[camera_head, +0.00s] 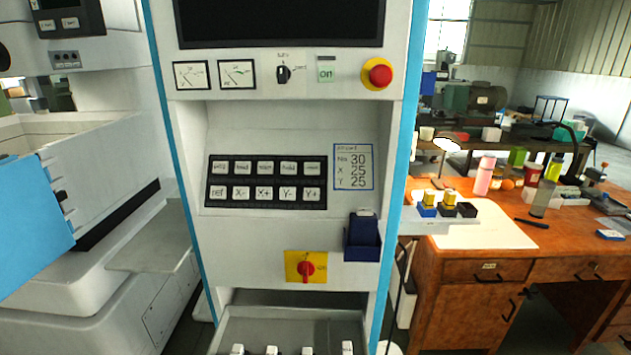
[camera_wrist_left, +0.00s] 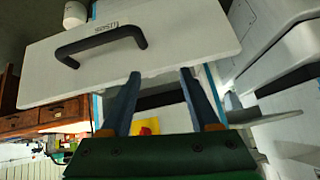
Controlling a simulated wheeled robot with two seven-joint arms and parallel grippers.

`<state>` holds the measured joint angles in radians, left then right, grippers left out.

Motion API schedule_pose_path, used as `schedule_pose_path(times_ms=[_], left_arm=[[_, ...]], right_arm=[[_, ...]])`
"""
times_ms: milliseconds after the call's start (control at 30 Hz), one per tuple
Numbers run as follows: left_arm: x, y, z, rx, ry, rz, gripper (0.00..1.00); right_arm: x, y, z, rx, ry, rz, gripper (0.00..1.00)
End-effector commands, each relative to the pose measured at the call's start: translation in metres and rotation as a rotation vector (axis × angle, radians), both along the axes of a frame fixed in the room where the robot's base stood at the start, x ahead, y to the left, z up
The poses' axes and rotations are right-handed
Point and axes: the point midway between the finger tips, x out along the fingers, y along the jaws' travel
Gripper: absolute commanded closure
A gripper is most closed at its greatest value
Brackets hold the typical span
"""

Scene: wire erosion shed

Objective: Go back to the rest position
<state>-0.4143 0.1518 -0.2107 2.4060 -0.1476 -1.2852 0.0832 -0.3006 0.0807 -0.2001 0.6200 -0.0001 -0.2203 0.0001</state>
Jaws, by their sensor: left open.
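My left gripper (camera_wrist_left: 158,76) shows in the left wrist view with its two blue-grey fingers spread apart and nothing between them. A white drawer front (camera_wrist_left: 190,50) with a black bar handle (camera_wrist_left: 100,45) and a small upside-down label lies just beyond the fingertips. The handle is outside the fingers, and I cannot tell whether a finger touches the front's edge. In the head view neither gripper shows. An open grey drawer (camera_head: 290,328) with several white tabs stands out low on the machine cabinet (camera_head: 270,130).
The cabinet carries a red emergency button (camera_head: 377,74), a black keypad (camera_head: 265,182), a red-yellow switch (camera_head: 306,268) and a dark blue holder (camera_head: 362,240). A wooden desk (camera_head: 570,240) with bottles and small blocks stands at the right. A white machine (camera_head: 100,130) stands left.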

Motion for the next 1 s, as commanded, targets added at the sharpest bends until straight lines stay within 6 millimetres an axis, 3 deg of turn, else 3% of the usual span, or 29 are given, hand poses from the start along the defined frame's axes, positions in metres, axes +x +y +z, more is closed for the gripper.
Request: schedule_pose_path(times_ms=[100, 200, 400, 567, 667, 800, 900, 1000], left_arm=[[-0.054, 0.004, -0.028, -0.023, 0.226, 0.008, 0.38], [-0.101, 0.005, -0.044, -0.043, 0.407, 0.000, 0.38], [-0.095, 0.003, -0.127, -0.037, 0.455, -0.006, 0.38], [-0.107, 0.004, -0.201, -0.032, 0.493, -0.012, 0.38], [-0.129, 0.007, -0.256, -0.027, 0.528, -0.016, 0.38], [-0.181, 0.015, -0.325, -0.018, 0.580, -0.025, 0.38], [-0.215, 0.021, -0.350, -0.012, 0.605, -0.030, 0.38], [-0.235, 0.025, -0.359, -0.009, 0.615, -0.033, 0.38]], right_arm=[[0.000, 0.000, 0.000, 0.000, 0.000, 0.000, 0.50], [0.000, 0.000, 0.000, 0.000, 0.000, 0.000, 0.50], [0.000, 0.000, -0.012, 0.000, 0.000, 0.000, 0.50], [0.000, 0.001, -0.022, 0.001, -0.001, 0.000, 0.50], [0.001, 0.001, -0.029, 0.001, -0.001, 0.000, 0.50], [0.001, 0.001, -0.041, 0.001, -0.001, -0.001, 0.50], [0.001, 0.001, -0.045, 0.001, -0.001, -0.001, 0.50], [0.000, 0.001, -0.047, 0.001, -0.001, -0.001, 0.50]])
